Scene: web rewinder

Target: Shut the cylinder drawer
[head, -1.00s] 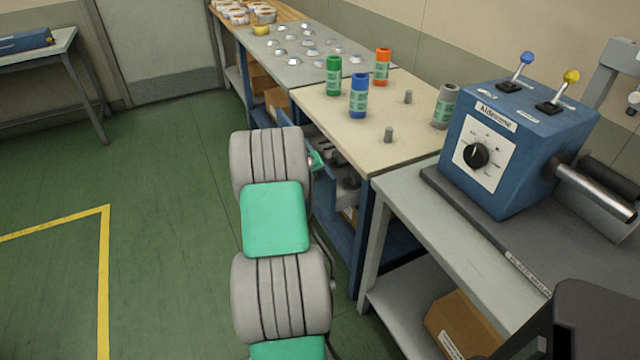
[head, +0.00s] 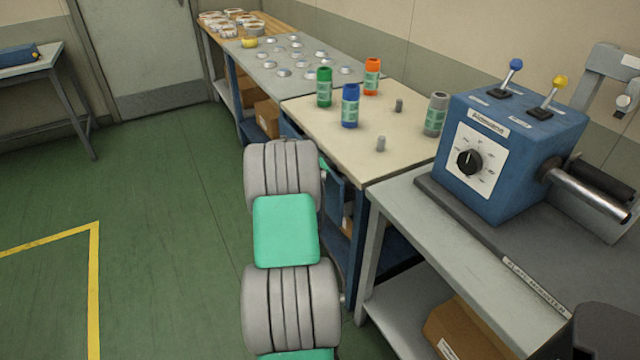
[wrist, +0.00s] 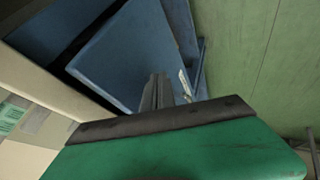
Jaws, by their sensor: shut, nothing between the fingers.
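The blue drawer (head: 335,190) is below the cream tabletop (head: 365,140), at its front left in the head view. My arm hides most of it. In the wrist view a blue panel (wrist: 130,60) of the drawer unit fills the top middle, with a dark gap along its left side. My gripper (wrist: 158,80) is shut and empty, its fingers over the lower right part of this panel. I cannot tell whether they touch it. In the head view my arm hides the fingers. How far the drawer stands out is hard to tell.
Green (head: 324,88), blue (head: 350,106), orange (head: 371,77) and grey (head: 436,114) cylinders stand on the cream tabletop, with two small grey pegs. A blue control box (head: 510,150) sits on the grey bench at right. The green floor (head: 160,230) at left is clear.

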